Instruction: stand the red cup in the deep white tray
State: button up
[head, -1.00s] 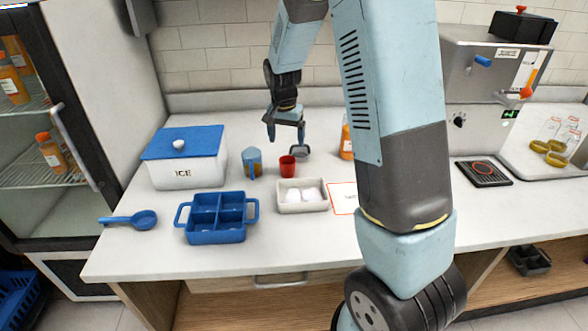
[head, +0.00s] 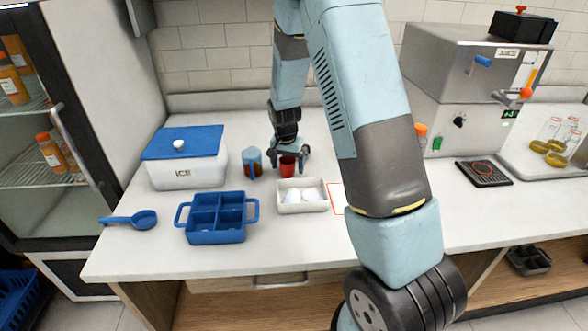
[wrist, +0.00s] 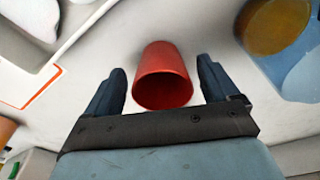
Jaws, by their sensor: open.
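The red cup (head: 288,168) stands on the counter behind the white tray (head: 302,209). The tray holds white rounded pieces. My gripper (head: 289,163) is open, low over the counter, with one finger on each side of the cup. In the wrist view the cup (wrist: 162,75) lies between the two fingers (wrist: 162,80), with a visible gap on both sides. Part of the tray (wrist: 40,15) shows at the upper left of the wrist view.
A blue cup with orange contents (head: 252,163) stands close left of the red cup. The white ice box (head: 185,172), blue divided tray (head: 214,238) and blue scoop (head: 143,220) are further left. The juicer (head: 450,110) stands right.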

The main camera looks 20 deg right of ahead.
jog(key=shift+f, duration=0.4)
jog(key=shift+c, duration=0.3)
jog(key=c, duration=1.1)
jog(key=shift+o, duration=0.2)
jog(key=shift+r, duration=0.15)
